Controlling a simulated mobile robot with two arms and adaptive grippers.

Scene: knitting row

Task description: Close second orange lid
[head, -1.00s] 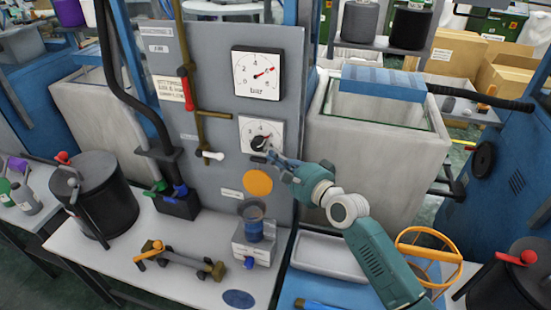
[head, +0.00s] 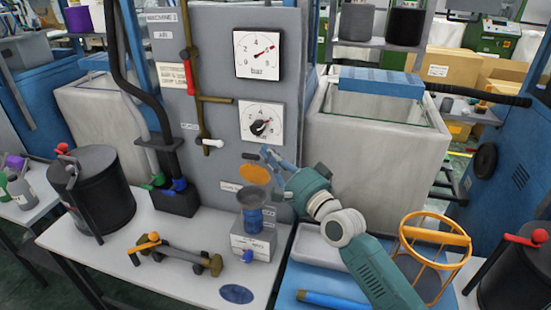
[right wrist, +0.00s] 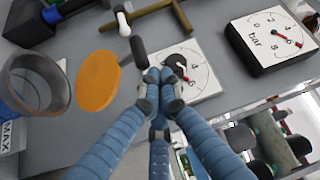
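One orange round lid (head: 252,174) is on the grey machine panel, below the lower gauge and above a grey-rimmed blue cup (head: 252,213). It shows whole as a flat disc in the right wrist view (right wrist: 97,88). A dark stubby handle (right wrist: 138,52) stands beside it. My right gripper (head: 268,154) is at the lid's upper right, in front of the panel. In the right wrist view its blue fingertips (right wrist: 163,76) are drawn together with nothing seen between them, apart from the disc. I cannot tell whether the gripper touches the handle. My left gripper is not in view.
Two gauges, upper (head: 258,55) and lower (head: 261,121), are on the panel. A brown pipe with a red handle (head: 190,70) runs left of them. A black pot (head: 93,192) stands on the white table (head: 190,285). An orange wire frame (head: 435,232) stands at right.

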